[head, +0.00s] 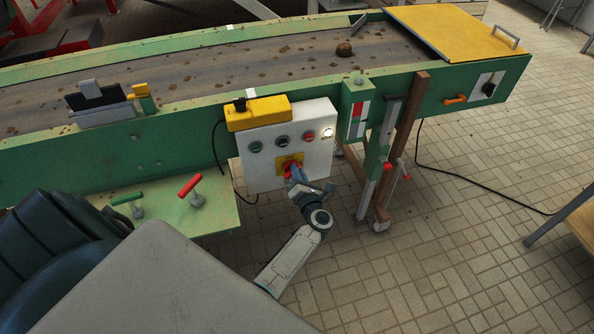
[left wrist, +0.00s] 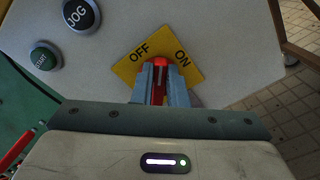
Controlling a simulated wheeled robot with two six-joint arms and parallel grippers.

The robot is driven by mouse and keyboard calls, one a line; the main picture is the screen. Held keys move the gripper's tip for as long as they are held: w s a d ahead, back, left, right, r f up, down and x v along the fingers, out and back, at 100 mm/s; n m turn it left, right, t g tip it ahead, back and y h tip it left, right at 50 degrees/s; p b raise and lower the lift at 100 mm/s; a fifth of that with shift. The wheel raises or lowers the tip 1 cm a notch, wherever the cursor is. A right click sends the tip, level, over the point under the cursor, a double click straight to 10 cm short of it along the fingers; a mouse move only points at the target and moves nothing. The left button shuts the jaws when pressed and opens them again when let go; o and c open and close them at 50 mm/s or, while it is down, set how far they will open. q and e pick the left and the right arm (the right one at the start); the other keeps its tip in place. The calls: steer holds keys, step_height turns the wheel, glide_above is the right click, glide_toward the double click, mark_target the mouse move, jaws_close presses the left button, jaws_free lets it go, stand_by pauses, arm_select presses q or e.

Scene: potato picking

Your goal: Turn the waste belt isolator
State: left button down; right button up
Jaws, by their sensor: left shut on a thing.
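The isolator is a red handle (left wrist: 160,66) on a yellow plate (left wrist: 130,68) marked OFF and ON. In the head view the yellow plate (head: 280,161) is low on the front of the white control box (head: 262,165). My left gripper (left wrist: 161,88) is shut on the red handle, with one finger on each side. In the left wrist view the handle's upper end lies between the two words; which one it is set to I cannot tell. In the head view my left gripper (head: 294,176) partly hides the handle. My right gripper is not in view.
Dark, green and red buttons and a lit white lamp (head: 327,133) sit above the plate. A yellow box (head: 258,113) tops the control box. Red (head: 190,185) and green (head: 128,199) handles stand on the lower left shelf. A brown post (head: 403,150) stands right.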

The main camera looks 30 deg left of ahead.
arm_select(q)
steer(key=shift+w+d+f+m+p, duration=0.1)
steer(key=shift+f+m+p, duration=0.3)
steer(key=shift+m, duration=1.15)
steer(key=shift+w+d+f+m+p, duration=0.1)
steer(key=shift+m+p, duration=0.6)
steer(key=shift+m, duration=0.9)
steer(key=shift+w+f+m+p, duration=0.15)
steer(key=shift+m+p, duration=0.4)
steer(key=shift+m, duration=1)
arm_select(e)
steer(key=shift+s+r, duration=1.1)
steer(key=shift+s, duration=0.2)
arm_select(q)
steer(key=shift+s, duration=0.1)
steer(key=c, duration=1.4)
jaws_free()
steer(key=shift+f, duration=0.1)
steer(key=shift+c, duration=0.2)
